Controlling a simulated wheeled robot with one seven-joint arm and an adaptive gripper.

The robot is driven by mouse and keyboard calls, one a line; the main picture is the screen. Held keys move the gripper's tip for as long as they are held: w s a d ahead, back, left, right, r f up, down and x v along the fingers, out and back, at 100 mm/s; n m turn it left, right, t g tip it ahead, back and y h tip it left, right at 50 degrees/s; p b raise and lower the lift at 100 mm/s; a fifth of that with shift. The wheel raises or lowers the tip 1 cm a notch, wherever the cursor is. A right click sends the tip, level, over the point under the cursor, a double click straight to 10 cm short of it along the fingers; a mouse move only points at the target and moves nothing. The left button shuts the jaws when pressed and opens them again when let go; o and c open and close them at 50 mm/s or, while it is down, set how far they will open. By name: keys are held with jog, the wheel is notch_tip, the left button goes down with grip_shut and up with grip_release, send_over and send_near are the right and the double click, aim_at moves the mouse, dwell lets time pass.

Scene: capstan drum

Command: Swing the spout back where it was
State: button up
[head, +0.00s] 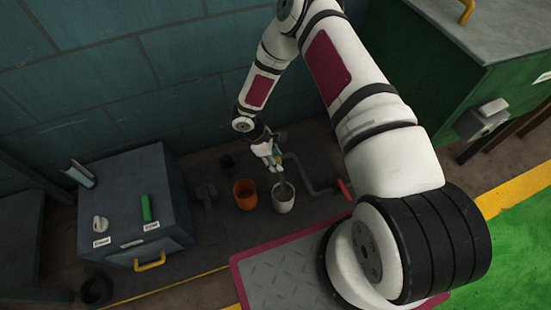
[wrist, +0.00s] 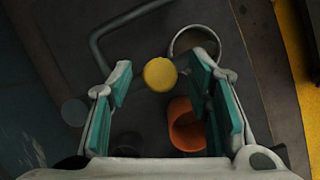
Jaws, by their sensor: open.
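My gripper (head: 274,160) points down above the white pot (head: 284,203), at the back of the floor strip. In the wrist view my gripper (wrist: 158,88) is open, its teal pads apart on either side of a round yellow knob (wrist: 160,73). The knob shows between the fingertips; I cannot tell whether a pad touches it. A dark grey piece (head: 284,185), seemingly the spout, reaches over the white pot's mouth. The white pot's rim (wrist: 178,47) also shows in the wrist view. Most of the spout is hidden by my gripper and fingers.
An orange pot (head: 245,196) stands left of the white one. A bent grey pipe (head: 312,183) with a red end (head: 345,189) lies to the right. A dark box (head: 135,200) stands left, a green cabinet (head: 470,90) right, and the wall (head: 120,70) behind.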

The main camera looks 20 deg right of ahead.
grip_shut()
jog(key=shift+a, duration=0.15)
